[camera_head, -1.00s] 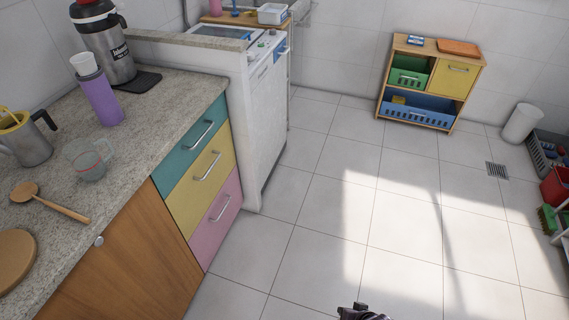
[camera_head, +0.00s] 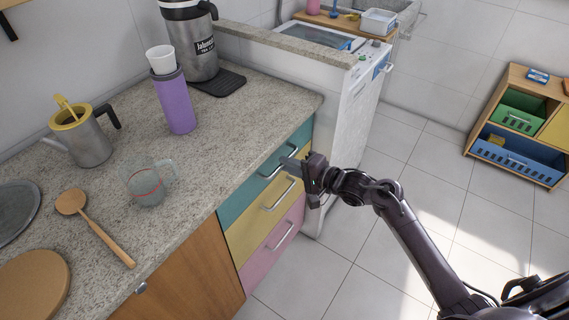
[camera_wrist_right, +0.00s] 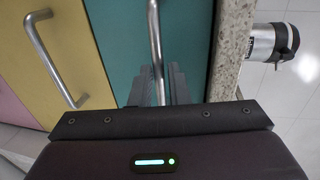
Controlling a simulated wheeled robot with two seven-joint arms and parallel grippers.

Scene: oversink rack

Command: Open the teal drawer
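The teal drawer (camera_head: 262,187) is the top one of three in the counter front and looks closed. Its silver bar handle (camera_head: 279,163) is partly hidden by my right gripper (camera_head: 290,168), which is at the drawer front. In the right wrist view the teal front (camera_wrist_right: 125,40) faces the camera. The handle (camera_wrist_right: 155,35) runs down between the two dark fingers of my right gripper (camera_wrist_right: 159,90). The fingers stand apart on either side of the bar, and I see no clear grip on it. My left gripper is not in view.
A yellow drawer (camera_head: 258,222) and a pink drawer (camera_head: 268,256) lie below, each with a bar handle. The stone counter (camera_head: 225,140) overhangs above, bearing a purple bottle (camera_head: 176,103) and a glass cup (camera_head: 148,186). The floor (camera_head: 405,235) in front is clear.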

